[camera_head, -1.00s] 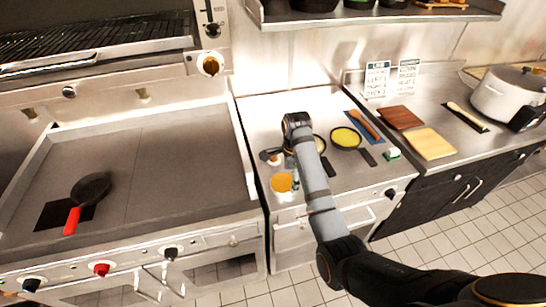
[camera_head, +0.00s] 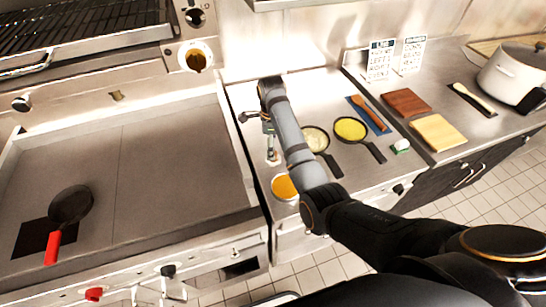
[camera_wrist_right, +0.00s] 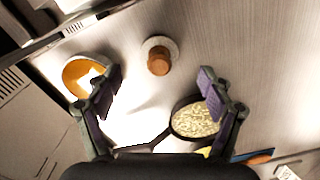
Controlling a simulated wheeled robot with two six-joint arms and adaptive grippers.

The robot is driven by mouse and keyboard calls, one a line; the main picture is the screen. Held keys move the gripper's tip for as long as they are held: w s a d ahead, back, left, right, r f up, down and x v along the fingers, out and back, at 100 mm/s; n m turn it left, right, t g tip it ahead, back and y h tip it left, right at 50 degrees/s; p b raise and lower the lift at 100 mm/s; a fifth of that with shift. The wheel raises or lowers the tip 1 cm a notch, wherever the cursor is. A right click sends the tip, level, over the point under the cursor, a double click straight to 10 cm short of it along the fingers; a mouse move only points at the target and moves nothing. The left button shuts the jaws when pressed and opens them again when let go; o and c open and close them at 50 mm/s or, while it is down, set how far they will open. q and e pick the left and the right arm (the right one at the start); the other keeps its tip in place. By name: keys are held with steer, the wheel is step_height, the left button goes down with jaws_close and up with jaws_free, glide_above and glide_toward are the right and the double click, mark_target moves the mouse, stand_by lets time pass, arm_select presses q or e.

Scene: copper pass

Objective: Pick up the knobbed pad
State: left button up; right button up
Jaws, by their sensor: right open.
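The knobbed pad (camera_wrist_right: 158,55) shows in the right wrist view as a pale round disc with an orange-brown knob standing on it. It rests on the pale steel counter (camera_wrist_right: 235,55). My right gripper (camera_wrist_right: 160,80) is open and empty, with the pad ahead of and roughly between its two fingertips, apart from both. In the head view my right arm reaches in from the right; its gripper (camera_head: 258,118) is small and partly hidden by the wrist, and the pad is hard to make out there. My left gripper is not in view.
An orange-filled bowl (camera_wrist_right: 84,76) lies left of the pad, and a pan with pale, speckled contents (camera_wrist_right: 196,120) lies right. A yellow-filled pan (camera_head: 350,129), brown board (camera_head: 406,102) and yellow board (camera_head: 438,132) are further right. A red-handled pan (camera_head: 70,205) sits on the left griddle.

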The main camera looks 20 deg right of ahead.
steer(key=shift+d+f+p, duration=0.15)
steer(key=shift+f+p, duration=0.5)
steer(key=shift+f, duration=0.2)
step_height(320, 180, down, 4)
steer(key=shift+s+d+r+p, duration=0.1)
steer(key=shift+s+r+p, duration=0.05)
steer(key=shift+r+p, duration=0.15)
steer(key=shift+f, duration=0.2)
steer(key=c, duration=1.2)
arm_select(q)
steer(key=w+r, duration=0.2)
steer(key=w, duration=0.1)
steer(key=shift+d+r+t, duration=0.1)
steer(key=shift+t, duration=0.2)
arm_select(e)
steer(key=shift+c, duration=0.2)
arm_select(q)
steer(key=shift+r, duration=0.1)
arm_select(e)
steer(key=shift+r, duration=0.1)
